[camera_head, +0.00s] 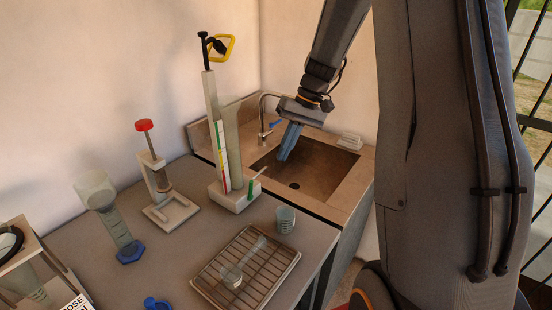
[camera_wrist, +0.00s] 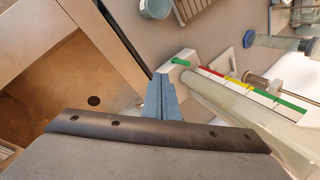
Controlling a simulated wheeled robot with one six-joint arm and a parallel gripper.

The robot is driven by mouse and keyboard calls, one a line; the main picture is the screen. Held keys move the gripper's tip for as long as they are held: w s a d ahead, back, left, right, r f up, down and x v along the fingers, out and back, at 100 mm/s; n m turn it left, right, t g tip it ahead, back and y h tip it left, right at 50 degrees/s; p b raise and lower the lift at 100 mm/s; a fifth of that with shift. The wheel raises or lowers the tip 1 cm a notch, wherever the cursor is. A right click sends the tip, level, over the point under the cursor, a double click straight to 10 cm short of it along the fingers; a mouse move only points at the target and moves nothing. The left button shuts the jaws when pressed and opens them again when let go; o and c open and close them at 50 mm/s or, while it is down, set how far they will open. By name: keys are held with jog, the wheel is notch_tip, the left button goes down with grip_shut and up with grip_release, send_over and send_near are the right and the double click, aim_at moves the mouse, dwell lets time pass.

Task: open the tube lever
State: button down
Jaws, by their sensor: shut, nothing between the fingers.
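A tall clear tube (camera_head: 231,150) stands upright in a white stand on the grey counter, beside a scale with green, yellow and red bands. A small green lever (camera_head: 250,190) sits at the base of the stand; in the wrist view the lever (camera_wrist: 181,62) shows at the stand's base end. My gripper (camera_head: 284,156) has blue fingers, pointing down over the sink, to the right of the stand. In the wrist view my gripper (camera_wrist: 163,78) is shut and empty, its tips a little apart from the lever. How far the lever is turned I cannot tell.
The sink (camera_head: 305,172) with its faucet (camera_head: 263,120) lies right of the stand. A beaker (camera_head: 285,219) and a wire rack (camera_head: 246,268) stand in front. A graduated cylinder (camera_head: 118,233) and a red-topped stand (camera_head: 160,185) are at left.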

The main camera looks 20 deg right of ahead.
jog(key=a+f+p, duration=0.4)
jog(key=a+f, duration=0.3)
jog(key=shift+a+f, duration=0.2)
jog(key=shift+f, duration=0.05)
jog(key=shift+s, duration=0.25)
